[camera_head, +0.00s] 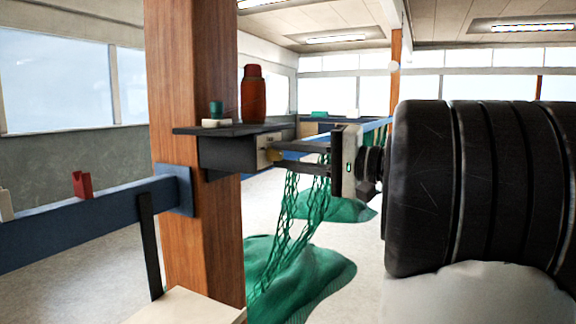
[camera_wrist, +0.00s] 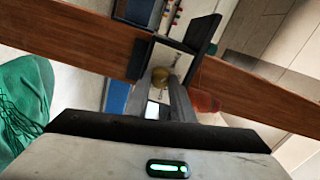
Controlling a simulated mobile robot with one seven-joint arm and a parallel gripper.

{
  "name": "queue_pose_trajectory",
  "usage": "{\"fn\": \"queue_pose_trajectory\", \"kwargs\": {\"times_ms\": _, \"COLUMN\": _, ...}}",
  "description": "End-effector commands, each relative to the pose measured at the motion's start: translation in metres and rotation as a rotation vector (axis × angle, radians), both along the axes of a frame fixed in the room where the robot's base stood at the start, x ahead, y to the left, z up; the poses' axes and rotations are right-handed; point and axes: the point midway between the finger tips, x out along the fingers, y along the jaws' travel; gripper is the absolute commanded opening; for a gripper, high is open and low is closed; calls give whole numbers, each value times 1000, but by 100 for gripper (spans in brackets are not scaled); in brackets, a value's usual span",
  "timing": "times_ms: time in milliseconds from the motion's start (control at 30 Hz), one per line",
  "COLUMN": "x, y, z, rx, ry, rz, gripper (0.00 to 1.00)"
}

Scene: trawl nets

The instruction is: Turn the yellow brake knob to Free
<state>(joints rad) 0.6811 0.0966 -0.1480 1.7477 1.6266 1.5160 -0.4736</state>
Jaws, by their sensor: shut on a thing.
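The yellow brake knob (camera_head: 270,154) is on the pale face of a dark box (camera_head: 226,152) fixed to the wooden post. My gripper (camera_head: 278,153) reaches to it from the right, its fingers roughly level. In the wrist view, the knob (camera_wrist: 160,75) sits between the two fingertips of my gripper (camera_wrist: 161,82), which is shut on it. The pale panel (camera_wrist: 172,58) around the knob carries small dark lettering, too small and partly hidden to read. I cannot tell which mark the knob points to.
A red-brown flask (camera_head: 253,95) and a small green-topped item (camera_head: 216,112) stand on the shelf above the box. Green nets (camera_head: 295,275) hang and lie below my gripper. A blue rail (camera_head: 90,222) runs left from the wooden post (camera_head: 195,60).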

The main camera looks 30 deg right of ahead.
Motion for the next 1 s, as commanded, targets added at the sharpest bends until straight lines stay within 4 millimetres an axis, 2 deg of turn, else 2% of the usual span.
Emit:
{"fn": "queue_pose_trajectory", "kwargs": {"times_ms": 700, "x": 0, "y": 0, "z": 0, "rx": -63, "ry": -48, "rz": 0, "gripper": 0}}
{"fn": "queue_pose_trajectory", "kwargs": {"times_ms": 733, "x": 0, "y": 0, "z": 0, "rx": -63, "ry": -48, "rz": 0, "gripper": 23}}
{"fn": "queue_pose_trajectory", "kwargs": {"times_ms": 833, "x": 0, "y": 0, "z": 0, "rx": -63, "ry": -48, "rz": 0, "gripper": 40}}
{"fn": "queue_pose_trajectory", "kwargs": {"times_ms": 1000, "x": 0, "y": 0, "z": 0, "rx": -62, "ry": -48, "rz": 0, "gripper": 40}}
